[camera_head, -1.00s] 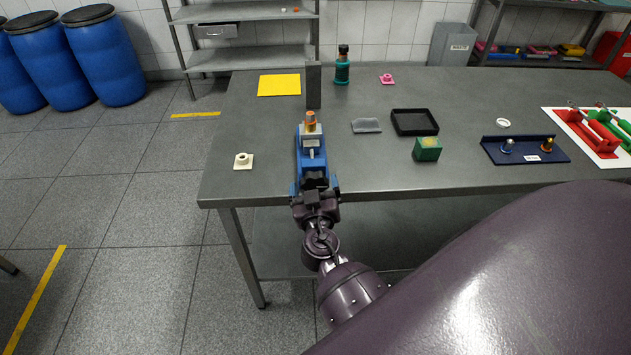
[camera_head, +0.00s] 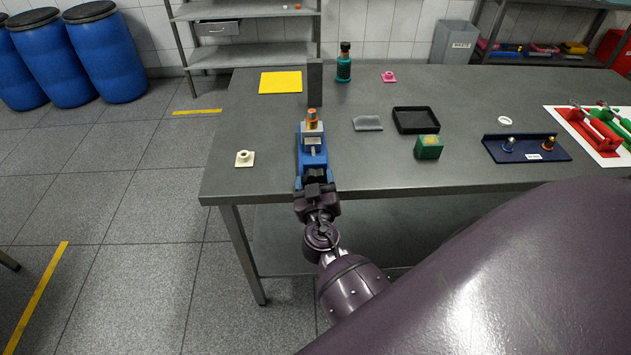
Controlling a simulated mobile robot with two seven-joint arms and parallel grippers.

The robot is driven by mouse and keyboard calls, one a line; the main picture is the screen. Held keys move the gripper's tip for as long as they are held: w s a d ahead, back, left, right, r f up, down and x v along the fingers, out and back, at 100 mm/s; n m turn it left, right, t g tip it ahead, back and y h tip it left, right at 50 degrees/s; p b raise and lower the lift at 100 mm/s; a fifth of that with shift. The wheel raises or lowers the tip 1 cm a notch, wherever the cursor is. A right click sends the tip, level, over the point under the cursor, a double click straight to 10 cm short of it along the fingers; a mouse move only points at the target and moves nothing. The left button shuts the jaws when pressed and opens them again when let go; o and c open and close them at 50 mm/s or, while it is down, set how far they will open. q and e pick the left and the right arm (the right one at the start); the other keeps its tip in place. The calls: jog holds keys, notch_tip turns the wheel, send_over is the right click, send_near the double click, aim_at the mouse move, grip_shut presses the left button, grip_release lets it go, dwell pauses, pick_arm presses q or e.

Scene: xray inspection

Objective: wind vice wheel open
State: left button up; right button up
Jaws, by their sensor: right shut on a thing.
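The blue vice (camera_head: 311,157) stands at the near edge of the grey table, left of the table's middle. A small orange-topped piece (camera_head: 312,117) stands upright at its top. My right gripper (camera_head: 315,183) reaches in from below and is shut at the near end of the vice, where the vice wheel is. The wheel itself is hidden by the gripper, so its turn cannot be read. My left gripper is not in view.
A grey upright post (camera_head: 315,82) stands behind the vice. A cream flanged piece (camera_head: 244,158) lies to its left. A green box (camera_head: 428,147), a black tray (camera_head: 416,120) and a navy stand (camera_head: 526,148) are to its right. My large purple arm link covers the lower right.

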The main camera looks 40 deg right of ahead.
jog(key=shift+f+n+b, duration=0.15)
jog(key=shift+n+b, duration=0.3)
jog(key=shift+n, duration=0.65)
jog(key=n, duration=0.2)
jog(key=shift+n+b, duration=0.3)
jog(key=n, duration=0.2)
jog(key=shift+n, duration=0.3)
jog(key=n, duration=0.3)
jog(key=shift+a+n, duration=0.1)
jog(key=shift+n, duration=0.2)
jog(key=n, duration=0.2)
jog(key=shift+w+n, duration=0.1)
jog(key=shift+n, duration=0.3)
jog(key=n+p, duration=0.1)
jog(key=n, duration=0.2)
jog(key=shift+n, duration=0.3)
jog(key=n+p, duration=0.1)
jog(key=n, duration=0.2)
jog(key=shift+f, duration=0.1)
jog(key=shift+f+n+p, duration=0.1)
jog(key=shift+n+p, duration=0.35)
jog(key=shift+n, duration=0.35)
